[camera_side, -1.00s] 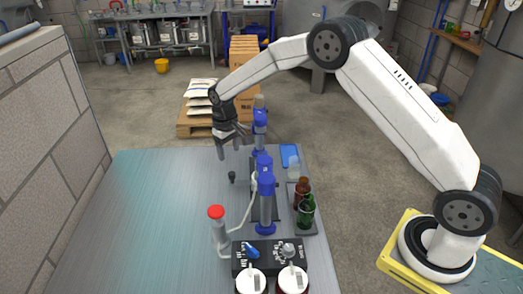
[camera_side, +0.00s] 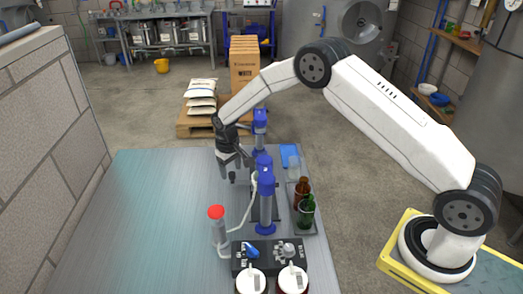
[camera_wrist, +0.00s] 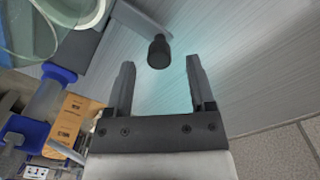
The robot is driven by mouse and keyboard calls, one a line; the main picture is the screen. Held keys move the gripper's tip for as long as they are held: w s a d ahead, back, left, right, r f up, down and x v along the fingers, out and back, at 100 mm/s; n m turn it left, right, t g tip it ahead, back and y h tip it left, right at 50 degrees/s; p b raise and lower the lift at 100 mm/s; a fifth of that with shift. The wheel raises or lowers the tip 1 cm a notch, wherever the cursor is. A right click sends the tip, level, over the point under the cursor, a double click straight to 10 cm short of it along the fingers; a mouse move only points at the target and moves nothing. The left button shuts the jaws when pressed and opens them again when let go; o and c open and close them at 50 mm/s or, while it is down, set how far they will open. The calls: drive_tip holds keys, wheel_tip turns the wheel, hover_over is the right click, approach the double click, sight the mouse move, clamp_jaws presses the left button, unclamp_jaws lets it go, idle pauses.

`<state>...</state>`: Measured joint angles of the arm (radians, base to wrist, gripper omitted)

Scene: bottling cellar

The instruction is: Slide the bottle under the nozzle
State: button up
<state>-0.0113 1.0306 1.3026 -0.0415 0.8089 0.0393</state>
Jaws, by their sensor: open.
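My gripper (camera_side: 236,167) is open and empty, low over the table beside the blue-and-grey filling stand (camera_side: 265,200). A short black peg-like piece (camera_side: 232,177) stands close to its fingertips; in the wrist view the peg (camera_wrist: 158,52) lies beyond and between the two open fingers (camera_wrist: 158,88), apart from both. A brown bottle (camera_side: 301,194) and a green bottle (camera_side: 306,212) stand on a dark tray at the right. A clear vessel (camera_side: 293,168) is behind them. A greenish transparent rim (camera_wrist: 70,18) fills the wrist view's upper left. I cannot make out the nozzle.
A second blue post (camera_side: 260,130) stands behind. The metal table (camera_side: 140,215) is clear at left.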

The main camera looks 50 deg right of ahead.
drive_tip(key=shift+f, duration=0.85)
clamp_jaws()
idle(0.9)
